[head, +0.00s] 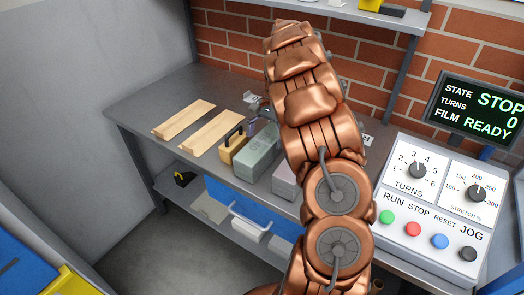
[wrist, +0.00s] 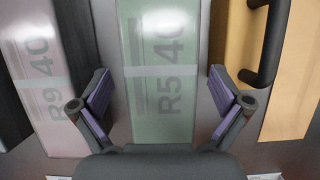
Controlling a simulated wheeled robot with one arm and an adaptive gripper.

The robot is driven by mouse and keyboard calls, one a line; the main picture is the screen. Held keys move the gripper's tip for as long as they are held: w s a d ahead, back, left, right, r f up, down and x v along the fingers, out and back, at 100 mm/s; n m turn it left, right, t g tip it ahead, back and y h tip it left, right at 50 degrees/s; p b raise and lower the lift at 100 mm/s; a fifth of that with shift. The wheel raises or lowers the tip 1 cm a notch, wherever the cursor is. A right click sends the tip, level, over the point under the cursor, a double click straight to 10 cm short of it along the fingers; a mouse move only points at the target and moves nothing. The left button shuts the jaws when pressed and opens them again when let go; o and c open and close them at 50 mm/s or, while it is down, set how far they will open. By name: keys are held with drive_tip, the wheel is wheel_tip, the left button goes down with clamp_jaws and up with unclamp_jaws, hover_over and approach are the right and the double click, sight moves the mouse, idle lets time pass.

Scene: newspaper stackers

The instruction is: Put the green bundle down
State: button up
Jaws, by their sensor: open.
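The green bundle (head: 257,153), marked R5 40, lies on the grey bench between a pinkish bundle and a tan block with a black handle. In the wrist view the green bundle (wrist: 160,70) lies between the two spread fingers of my gripper (wrist: 160,95). The gripper is open, with gaps between its purple pads and the bundle's sides. In the head view my arm hides most of the gripper. The pinkish bundle (wrist: 45,85), marked R9 40, lies to the left in the wrist view, and the tan block (wrist: 292,95) to the right.
Two pale wooden boards (head: 207,131) lie on the left of the bench (head: 134,109). A control panel (head: 432,210) with dials and buttons stands at the right, under a display (head: 480,112) reading STOP and READY. A blue bin (head: 222,194) sits below the bench. A brick wall (head: 230,42) stands behind.

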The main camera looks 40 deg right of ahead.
sight(261, 144)
drive_tip(key=shift+p+x, duration=0.55)
drive_tip(key=shift+x, duration=2)
drive_tip(key=shift+a, duration=0.1)
drive_tip(key=c, duration=1.7)
drive_tip(key=shift+r, duration=0.3)
drive_tip(key=shift+c, duration=0.5)
wheel_tip(261, 144, up, 10)
drive_tip(key=shift+f+b, duration=0.15)
drive_tip(key=shift+b, duration=0.5)
drive_tip(key=shift+c, duration=0.5)
